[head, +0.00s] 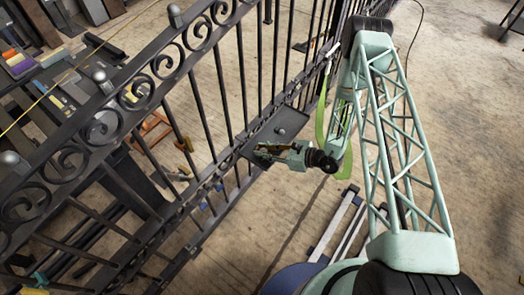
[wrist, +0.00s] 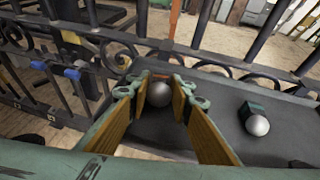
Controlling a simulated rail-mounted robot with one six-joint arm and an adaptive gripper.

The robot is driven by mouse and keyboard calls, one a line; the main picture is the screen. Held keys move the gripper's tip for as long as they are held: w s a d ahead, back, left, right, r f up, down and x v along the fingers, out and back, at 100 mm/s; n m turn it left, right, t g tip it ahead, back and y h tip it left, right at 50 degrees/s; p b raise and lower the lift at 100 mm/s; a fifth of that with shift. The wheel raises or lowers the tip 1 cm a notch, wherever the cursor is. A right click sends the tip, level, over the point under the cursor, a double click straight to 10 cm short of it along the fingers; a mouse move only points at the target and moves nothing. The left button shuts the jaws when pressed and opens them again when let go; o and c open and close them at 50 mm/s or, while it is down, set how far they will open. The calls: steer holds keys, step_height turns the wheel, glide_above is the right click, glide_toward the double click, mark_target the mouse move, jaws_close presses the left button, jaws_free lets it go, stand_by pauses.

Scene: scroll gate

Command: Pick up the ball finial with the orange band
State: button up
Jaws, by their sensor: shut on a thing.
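My gripper (wrist: 161,88) is over a dark tray (wrist: 215,130) fixed at the gate. Its two fingers with wood-coloured pads are shut on a ball finial (wrist: 159,95), a pale grey ball between the fingertips. A bit of orange-brown shows just behind the ball; the fingers hide most of its band. Whether it is clear of the tray I cannot tell. A second ball finial (wrist: 257,124) with a dark green band lies on the tray to the right, apart from my gripper. In the head view, my gripper (head: 262,152) is at the tray's (head: 262,140) near edge.
The dark iron gate (head: 215,75) with scrolls and bars stands directly behind the tray. Blue clamps (wrist: 72,73) sit on its bars at left. A workbench with coloured blocks (head: 20,65) is beyond the gate. Open concrete floor (head: 240,225) lies on the near side.

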mark_target(262, 149)
steer(key=shift+r+p, duration=0.4)
steer(key=shift+r, duration=1.2)
steer(key=s+d+r+p, duration=0.1)
steer(key=s+d+p, duration=0.1)
steer(key=s, duration=1.3)
steer(key=shift+s+d+r, duration=0.15)
steer(key=shift+s+r, duration=0.1)
steer(key=shift+s, duration=0.15)
steer(key=w+d+r+m+t+h, duration=0.1)
steer(key=w+d+r, duration=0.4)
steer(key=r, duration=0.5)
steer(key=w+d+r+m+t+h, duration=0.2)
steer(key=w+d+r, duration=0.4)
steer(key=w+r, duration=0.4)
steer(key=w+d+r+m+t+h, duration=0.2)
steer(key=w+d+r, duration=0.3)
steer(key=r, duration=0.6)
steer(key=shift+w+d+r+m+t, duration=0.2)
steer(key=shift+w+d+m+t, duration=0.2)
steer(key=shift+w+m, duration=0.65)
steer(key=shift+w, duration=0.15)
steer(key=shift+a+r+h, duration=0.1)
steer(key=shift+h, duration=0.2)
